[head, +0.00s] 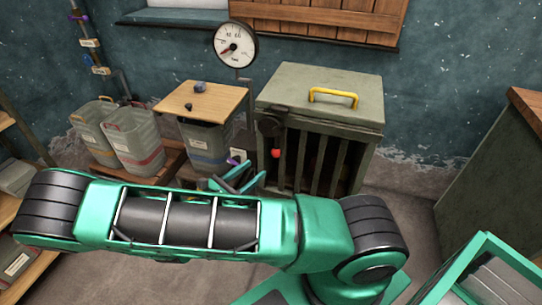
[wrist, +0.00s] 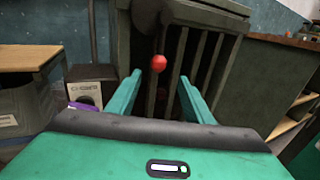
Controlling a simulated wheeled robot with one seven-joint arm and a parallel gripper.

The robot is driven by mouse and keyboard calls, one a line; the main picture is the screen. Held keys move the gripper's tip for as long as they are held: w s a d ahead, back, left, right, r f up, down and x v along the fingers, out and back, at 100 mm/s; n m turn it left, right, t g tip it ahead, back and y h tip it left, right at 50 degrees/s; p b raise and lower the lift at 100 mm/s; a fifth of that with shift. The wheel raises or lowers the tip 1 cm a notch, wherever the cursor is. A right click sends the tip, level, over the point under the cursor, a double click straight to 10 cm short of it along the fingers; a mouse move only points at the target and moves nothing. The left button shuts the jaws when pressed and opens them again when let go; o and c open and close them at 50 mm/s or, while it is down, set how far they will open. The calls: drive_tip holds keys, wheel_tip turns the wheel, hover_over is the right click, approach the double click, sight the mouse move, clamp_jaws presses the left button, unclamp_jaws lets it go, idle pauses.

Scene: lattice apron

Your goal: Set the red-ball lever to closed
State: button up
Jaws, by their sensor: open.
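The red ball (head: 276,153) of the lever is in front of the slatted front of a grey-green box (head: 325,95) in the head view. The lever's dark rod hangs down from a dark round pivot (head: 269,123) at the box's upper left. In the wrist view the red ball (wrist: 159,63) is just beyond and between my fingertips, apart from both. My gripper (wrist: 158,88) is open and empty; in the head view its green fingers (head: 238,178) show left of and below the ball, partly hidden by my arm. Which setting the lever is at cannot be read.
A yellow handle (head: 333,97) is on the box's top. In the wrist view, a labelled box (wrist: 92,85) stands left of my fingers.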

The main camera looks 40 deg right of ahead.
sight(273, 154)
drive_tip(key=x, duration=1)
drive_tip(key=shift+w+d, duration=0.2)
